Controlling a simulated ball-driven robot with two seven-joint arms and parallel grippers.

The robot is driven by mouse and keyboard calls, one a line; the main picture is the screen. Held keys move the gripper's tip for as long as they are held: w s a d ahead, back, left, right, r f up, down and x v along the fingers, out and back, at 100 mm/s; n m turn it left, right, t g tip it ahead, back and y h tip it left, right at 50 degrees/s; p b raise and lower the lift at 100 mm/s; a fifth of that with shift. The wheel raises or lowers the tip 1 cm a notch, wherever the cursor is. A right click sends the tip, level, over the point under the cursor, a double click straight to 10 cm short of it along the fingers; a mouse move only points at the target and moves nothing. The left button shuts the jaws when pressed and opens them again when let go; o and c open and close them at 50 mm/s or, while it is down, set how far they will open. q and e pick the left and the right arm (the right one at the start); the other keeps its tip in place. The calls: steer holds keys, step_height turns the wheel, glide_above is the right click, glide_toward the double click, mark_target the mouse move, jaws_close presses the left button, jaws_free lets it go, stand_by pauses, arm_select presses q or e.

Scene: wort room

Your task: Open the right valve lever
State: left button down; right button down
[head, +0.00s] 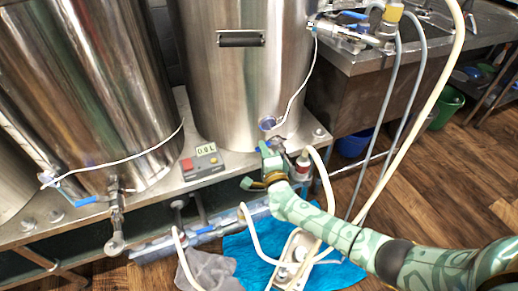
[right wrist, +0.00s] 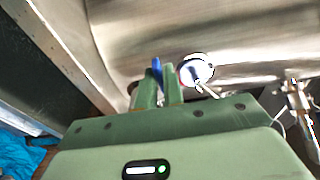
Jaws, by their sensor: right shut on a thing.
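My right gripper (head: 264,158) reaches in from the lower right to the base of the right steel tank (head: 225,85). In the right wrist view its two green fingers (right wrist: 159,90) are shut on the blue right valve lever (right wrist: 157,66), whose end sticks up between them. The lever stands beside a round gauge (right wrist: 196,70) on the tank wall. In the head view the gripper hides most of the lever and the valve, below the gauge (head: 267,124). How far the lever is turned cannot be told. My left gripper is not in view.
The left tank (head: 80,90) has its own blue-handled valve (head: 92,199). A small control box (head: 201,163) sits on the steel stand between the tanks. Hoses hang at the right, near a sink (head: 360,60). A blue cloth (head: 250,262) lies on the floor below.

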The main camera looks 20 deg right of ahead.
steer(key=shift+f, duration=0.1)
steer(key=c, duration=1.5)
jaws_free()
